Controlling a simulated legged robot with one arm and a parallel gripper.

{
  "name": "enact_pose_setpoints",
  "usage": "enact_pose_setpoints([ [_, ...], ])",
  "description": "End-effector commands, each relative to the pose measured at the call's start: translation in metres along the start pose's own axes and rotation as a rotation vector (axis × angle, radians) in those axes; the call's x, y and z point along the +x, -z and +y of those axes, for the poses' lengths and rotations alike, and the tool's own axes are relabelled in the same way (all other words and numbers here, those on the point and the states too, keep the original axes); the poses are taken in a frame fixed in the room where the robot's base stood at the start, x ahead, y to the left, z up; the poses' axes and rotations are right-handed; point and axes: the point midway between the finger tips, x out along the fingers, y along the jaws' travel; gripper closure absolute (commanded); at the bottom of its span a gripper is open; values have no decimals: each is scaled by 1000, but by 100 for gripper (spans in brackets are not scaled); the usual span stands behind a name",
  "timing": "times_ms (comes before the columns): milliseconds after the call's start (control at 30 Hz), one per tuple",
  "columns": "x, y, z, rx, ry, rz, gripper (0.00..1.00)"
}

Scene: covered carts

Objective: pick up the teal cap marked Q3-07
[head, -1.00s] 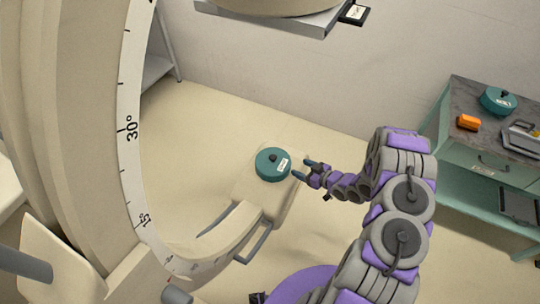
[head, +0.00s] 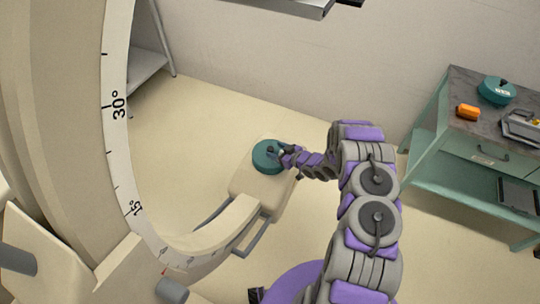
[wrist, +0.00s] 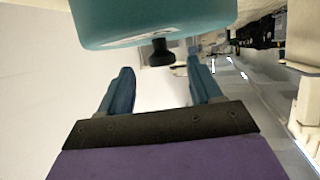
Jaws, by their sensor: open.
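A round teal cap (head: 264,161) with a dark knob sits on the beige end block of the large curved machine. In the wrist view the same cap (wrist: 200,22) fills the top, with its black knob (wrist: 162,53) hanging below in the picture and part of a white label showing. I cannot read the marking. My gripper (head: 281,151) is at the cap's right side and hides its label in the head view. In the wrist view my gripper (wrist: 160,72) is open, its two blue fingers apart, with the knob just ahead of the gap between them.
A second teal cap (head: 496,91) with a white label lies on the green cart (head: 455,97) at the right, near an orange block (head: 468,112) and a grey device (head: 522,126). The curved machine arm (head: 70,130) rises at the left.

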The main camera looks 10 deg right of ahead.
Motion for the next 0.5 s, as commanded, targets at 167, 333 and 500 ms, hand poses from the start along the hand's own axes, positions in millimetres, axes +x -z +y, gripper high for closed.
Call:
enact_pose_setpoints([
  [167,26,-5,-6,-1,3,-1,36],
  [333,44,-3,-5,1,2,1,36],
  [500,44,-2,-4,2,1,1,36],
])
